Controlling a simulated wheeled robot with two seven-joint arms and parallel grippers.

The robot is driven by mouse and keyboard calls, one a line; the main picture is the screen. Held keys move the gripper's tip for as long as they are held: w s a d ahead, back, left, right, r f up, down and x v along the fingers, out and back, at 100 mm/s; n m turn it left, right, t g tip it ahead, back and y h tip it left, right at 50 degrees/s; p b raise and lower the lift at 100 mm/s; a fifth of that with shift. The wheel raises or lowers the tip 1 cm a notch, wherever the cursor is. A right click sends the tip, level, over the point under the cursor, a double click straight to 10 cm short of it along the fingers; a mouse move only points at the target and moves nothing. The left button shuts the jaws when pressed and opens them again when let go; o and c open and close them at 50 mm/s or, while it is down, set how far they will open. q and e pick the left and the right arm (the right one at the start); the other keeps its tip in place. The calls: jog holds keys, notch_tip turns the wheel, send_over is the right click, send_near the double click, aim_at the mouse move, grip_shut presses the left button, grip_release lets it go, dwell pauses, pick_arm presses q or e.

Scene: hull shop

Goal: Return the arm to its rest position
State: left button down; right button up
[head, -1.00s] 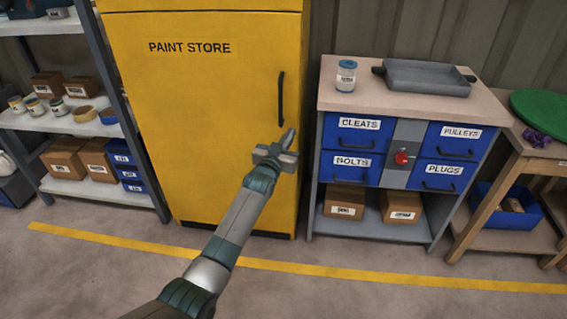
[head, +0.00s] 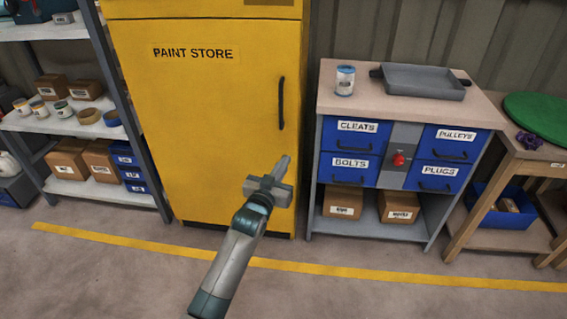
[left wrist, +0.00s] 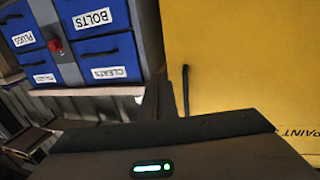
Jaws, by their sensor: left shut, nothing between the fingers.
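My left gripper (head: 283,167) is shut and empty in the head view. It is in front of the lower right part of the yellow paint store cabinet (head: 200,130), below the black door handle (head: 282,103), and holds nothing. The cabinet door is shut. In the left wrist view the picture is upside down, with the yellow cabinet (left wrist: 230,60) at the right and the blue drawers (left wrist: 90,20) at the left. The gripper's fingers are not clearly visible there. My right gripper is in neither view.
A drawer unit (head: 322,215) stands right of the cabinet, with a can (head: 345,80) and grey tray (head: 425,82) on top. A shelf rack (head: 60,125) is at the left, a wooden bench (head: 505,140) at the right. The floor (head: 380,295) in front is clear.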

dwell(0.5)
